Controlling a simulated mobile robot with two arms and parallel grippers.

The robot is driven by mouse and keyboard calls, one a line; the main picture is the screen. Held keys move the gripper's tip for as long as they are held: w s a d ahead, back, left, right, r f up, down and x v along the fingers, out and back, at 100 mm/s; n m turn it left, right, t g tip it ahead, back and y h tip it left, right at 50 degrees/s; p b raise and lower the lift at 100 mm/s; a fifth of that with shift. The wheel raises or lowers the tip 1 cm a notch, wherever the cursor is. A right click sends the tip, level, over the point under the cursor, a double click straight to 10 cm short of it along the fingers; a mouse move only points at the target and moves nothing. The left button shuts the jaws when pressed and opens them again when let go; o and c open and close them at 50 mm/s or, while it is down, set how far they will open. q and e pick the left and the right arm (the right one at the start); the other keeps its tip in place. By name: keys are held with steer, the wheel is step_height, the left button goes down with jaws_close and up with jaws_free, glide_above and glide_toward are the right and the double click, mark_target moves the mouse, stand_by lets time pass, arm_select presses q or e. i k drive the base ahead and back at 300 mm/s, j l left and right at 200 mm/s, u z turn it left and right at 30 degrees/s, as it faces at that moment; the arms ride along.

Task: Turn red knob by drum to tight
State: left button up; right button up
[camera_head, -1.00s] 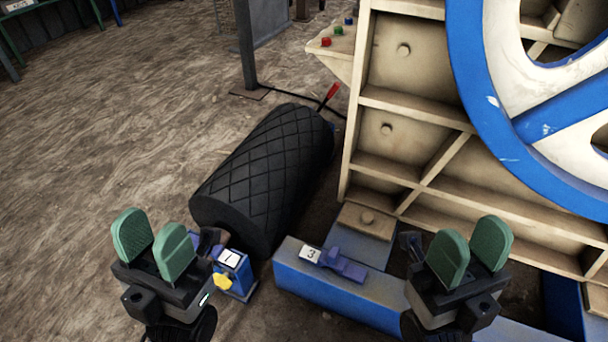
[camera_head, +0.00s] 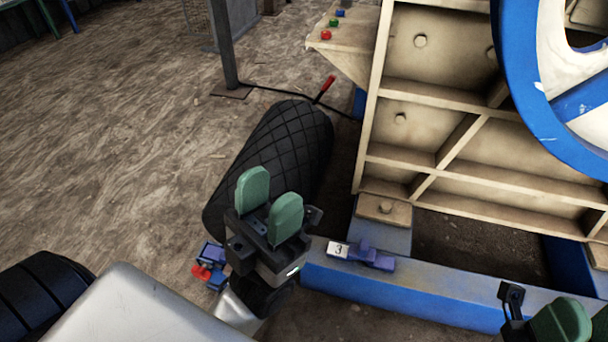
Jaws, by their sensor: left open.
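The red knob (camera_head: 203,272) sits on a small blue block (camera_head: 214,256) on the ground, by the near end of the black drum (camera_head: 285,145). My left gripper (camera_head: 270,204) is open and empty. In the picture it lies over the drum's near end, up and to the right of the red knob and apart from it. It hides part of the drum and the ground behind it. My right gripper (camera_head: 580,322) is at the bottom right corner, partly cut off, its two green pads apart.
A blue beam (camera_head: 400,292) with a plate marked 3 (camera_head: 338,249) lies right of my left gripper. The beige crusher frame (camera_head: 425,115) and blue wheel (camera_head: 520,100) fill the right. A red-handled lever (camera_head: 326,87) stands behind the drum. Open ground lies left.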

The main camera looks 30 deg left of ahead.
mark_target(201, 272)
steer(key=k+j+z, duration=0.1)
steer(key=j, duration=0.35)
steer(key=k+j+z, duration=0.1)
steer(key=j, duration=0.35)
steer(key=k+j+z, duration=0.15)
steer(key=k+j, duration=0.15)
steer(key=j, duration=0.15)
steer(key=k+j+z, duration=0.1)
steer(key=j, duration=0.35)
steer(key=k+j+z, duration=0.1)
steer(key=k+j, duration=0.2)
steer(key=k+j+z, duration=0.1)
steer(key=k+j, duration=0.15)
steer(key=j, duration=0.2)
steer(key=k+j, duration=0.3)
steer(key=j, duration=0.15)
steer(key=k+j, duration=0.25)
steer(key=j, duration=0.2)
steer(key=k+j, duration=0.3)
steer(key=j, duration=0.2)
